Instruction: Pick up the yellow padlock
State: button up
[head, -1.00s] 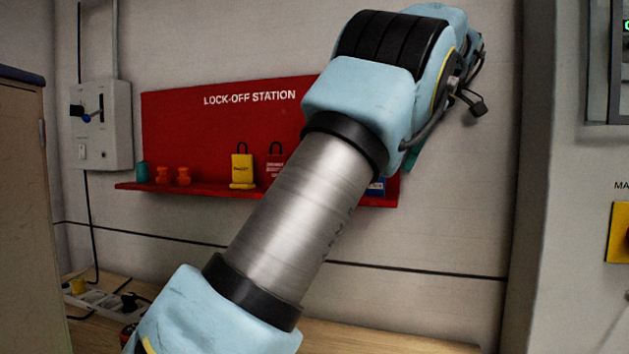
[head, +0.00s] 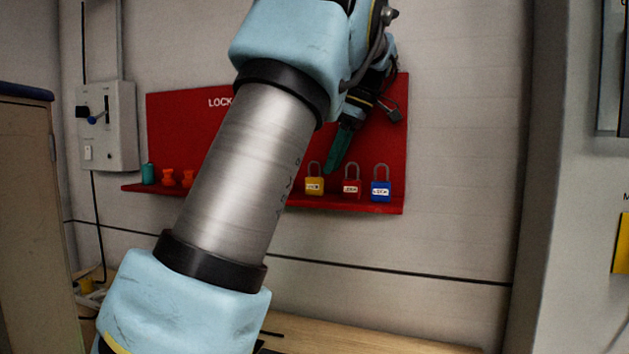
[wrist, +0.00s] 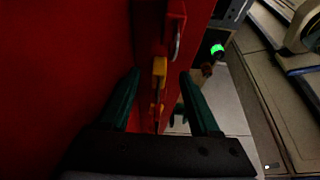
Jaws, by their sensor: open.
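The yellow padlock (head: 314,185) stands upright on the red shelf, its metal shackle up. In the wrist view a yellow block (wrist: 159,67), apparently this padlock, shows ahead, between the lines of the fingers. My gripper (head: 333,166) is just above and right of the padlock in the head view, its green fingers pointing down and left. In the wrist view my gripper (wrist: 160,86) has its two fingers spread wide with nothing held. Whether a finger touches the padlock cannot be told.
A red padlock (head: 351,187) and a blue padlock (head: 381,190) stand to the right on the shelf (head: 335,204). The red board (head: 390,130) rises close behind. Orange pieces (head: 169,177) sit at the shelf's left. My arm hides the shelf's middle.

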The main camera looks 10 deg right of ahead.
jog(key=shift+w+a, duration=0.4)
jog(key=shift+a, duration=0.45)
jog(key=shift+w+a+r+p, duration=0.1)
jog(key=shift+w+a+p, duration=0.1)
jog(key=shift+a+p, duration=0.3)
jog(key=x, duration=0.5)
jog(key=shift+d+p, duration=0.15)
jog(key=shift+p, duration=0.25)
grip_shut()
